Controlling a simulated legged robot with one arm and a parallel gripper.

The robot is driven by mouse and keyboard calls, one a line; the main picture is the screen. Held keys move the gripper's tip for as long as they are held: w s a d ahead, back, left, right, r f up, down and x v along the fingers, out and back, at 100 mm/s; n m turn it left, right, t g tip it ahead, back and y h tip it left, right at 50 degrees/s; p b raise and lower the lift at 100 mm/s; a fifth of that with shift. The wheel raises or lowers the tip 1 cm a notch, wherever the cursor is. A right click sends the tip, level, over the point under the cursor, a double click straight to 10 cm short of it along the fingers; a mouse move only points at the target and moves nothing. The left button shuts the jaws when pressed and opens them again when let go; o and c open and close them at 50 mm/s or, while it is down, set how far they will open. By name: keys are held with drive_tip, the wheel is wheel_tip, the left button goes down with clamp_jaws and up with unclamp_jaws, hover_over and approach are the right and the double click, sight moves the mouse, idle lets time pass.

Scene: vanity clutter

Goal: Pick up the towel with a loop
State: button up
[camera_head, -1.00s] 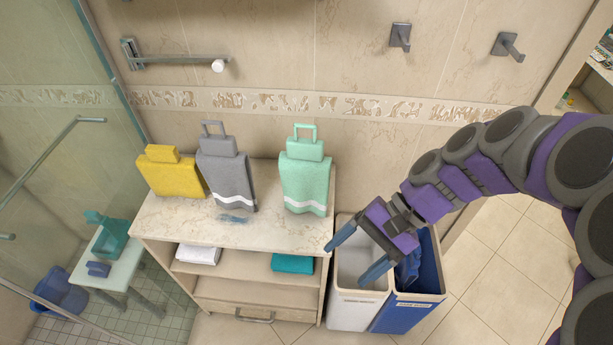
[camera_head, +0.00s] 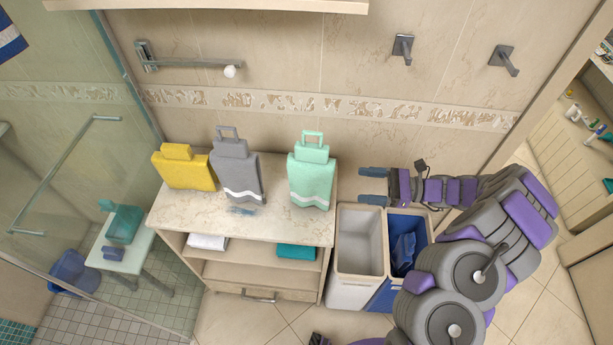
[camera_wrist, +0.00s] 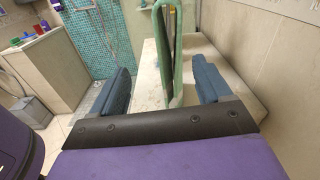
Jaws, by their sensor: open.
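Three upright towels stand on the marble-topped cabinet. The mint towel (camera_head: 311,183) has a white stripe and a loop on top. The grey towel (camera_head: 236,172), left of it, also has a white stripe and a loop. The yellow towel (camera_head: 186,170) at the far left shows no open loop. My gripper (camera_head: 367,186) is open and empty, pointing left at the mint towel from its right, with a gap between. In the wrist view the mint towel (camera_wrist: 163,60) appears edge-on, ahead between the open fingers of my gripper (camera_wrist: 160,88).
The cabinet top (camera_head: 190,214) has bare room in front. Folded white (camera_head: 208,242) and teal (camera_head: 297,251) cloths lie on its shelf. A white bin (camera_head: 358,275) and blue bin (camera_head: 385,295) stand below my gripper. A wall bar (camera_head: 190,63) and hooks (camera_head: 403,46) are above.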

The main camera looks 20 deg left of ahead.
drive_tip(key=w+d+f+m+t, duration=0.1)
drive_tip(key=d+f, duration=0.1)
drive_tip(key=d, duration=0.1)
approach(311, 176)
drive_tip(key=a+f, duration=0.1)
drive_tip(key=f, duration=0.1)
drive_tip(key=w+a+f, duration=0.1)
drive_tip(key=a+f, duration=0.1)
drive_tip(key=shift+w+a+b, duration=0.2)
drive_tip(key=shift+a+b, duration=0.05)
drive_tip(key=shift+b, duration=0.1)
